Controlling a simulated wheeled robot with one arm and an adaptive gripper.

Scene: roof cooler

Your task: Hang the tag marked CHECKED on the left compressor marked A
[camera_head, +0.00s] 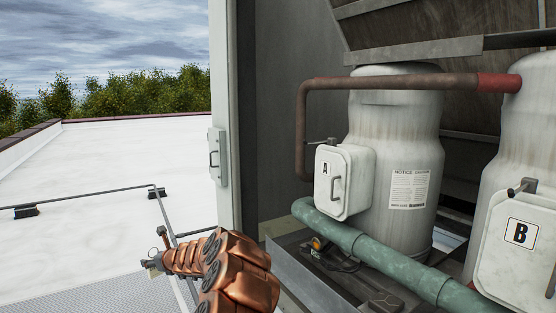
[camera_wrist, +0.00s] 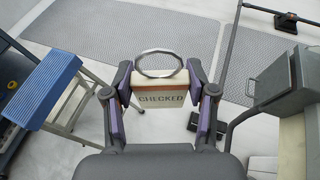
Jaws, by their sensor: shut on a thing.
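The tag marked CHECKED (camera_wrist: 162,98) is a pale plate with a metal ring (camera_wrist: 158,63) at its top. In the wrist view my gripper (camera_wrist: 163,90) is shut on the tag, one finger at each side. In the head view my gripper (camera_head: 153,261) is small and low, left of the compressors, and the tag is hardly legible there. The left compressor marked A (camera_head: 392,155) is a pale, stained tank. Its white box lettered A (camera_head: 343,181) has a small peg (camera_head: 322,142) at the top. My gripper is apart from it, to the left and lower.
A second compressor (camera_head: 527,125) with a box lettered B (camera_head: 520,245) stands at the right. A rusty pipe (camera_head: 400,83) and a green pipe (camera_head: 375,250) run around compressor A. A grey post (camera_head: 223,60) stands between the open roof and the unit. A blue-topped step (camera_wrist: 50,85) shows in the wrist view.

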